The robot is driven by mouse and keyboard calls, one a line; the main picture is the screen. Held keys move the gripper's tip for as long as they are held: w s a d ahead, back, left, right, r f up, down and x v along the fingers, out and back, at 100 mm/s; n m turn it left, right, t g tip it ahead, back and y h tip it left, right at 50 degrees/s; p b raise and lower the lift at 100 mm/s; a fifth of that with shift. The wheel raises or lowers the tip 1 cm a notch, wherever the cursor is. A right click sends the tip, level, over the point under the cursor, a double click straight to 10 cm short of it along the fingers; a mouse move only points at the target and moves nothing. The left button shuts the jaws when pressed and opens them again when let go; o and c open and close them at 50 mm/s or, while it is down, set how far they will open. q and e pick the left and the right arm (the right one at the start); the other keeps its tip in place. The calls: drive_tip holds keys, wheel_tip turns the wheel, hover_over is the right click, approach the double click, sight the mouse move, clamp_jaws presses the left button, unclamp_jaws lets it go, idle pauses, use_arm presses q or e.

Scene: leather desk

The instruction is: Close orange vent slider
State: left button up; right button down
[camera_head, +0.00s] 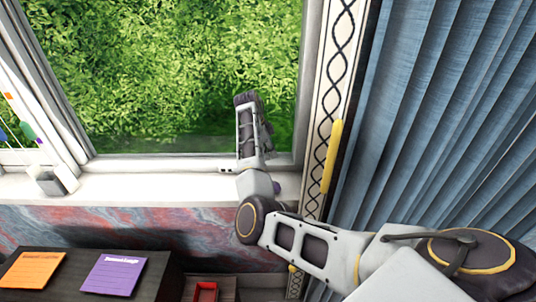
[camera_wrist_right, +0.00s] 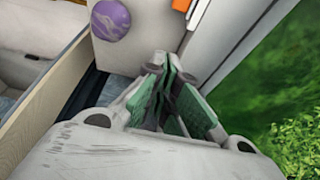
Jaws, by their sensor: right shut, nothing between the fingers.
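My right gripper (camera_head: 247,99) is raised in front of the window, its fingers pointing up in the head view. In the right wrist view the right gripper (camera_wrist_right: 160,66) has its green-padded fingers together, with nothing held. A small orange piece (camera_wrist_right: 181,5) shows at the top edge of the right wrist view, cut off, beside a white strip. It may be the orange vent slider; its position along any track cannot be told. It lies beyond the fingertips, apart from them. My left gripper is in neither view.
A purple round knob (camera_wrist_right: 110,20) sits on a pale panel left of the fingers. The window sill (camera_head: 130,188) runs below the glass. A blue curtain (camera_head: 440,120) hangs at right, beside a yellow bar (camera_head: 332,156). A dark desk (camera_head: 60,262) with orange and purple notes stands lower left.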

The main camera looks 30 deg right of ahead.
drive_tip(key=p+x, duration=0.1)
drive_tip(key=x, duration=0.7)
drive_tip(key=shift+f, duration=0.2)
drive_tip(key=shift+w+a+r, duration=0.1)
drive_tip(key=shift+w+a, duration=0.5)
drive_tip(key=shift+a, duration=0.35)
drive_tip(key=shift+w+a+p, duration=0.35)
drive_tip(key=shift+w+a, duration=0.05)
drive_tip(key=shift+a, duration=0.3)
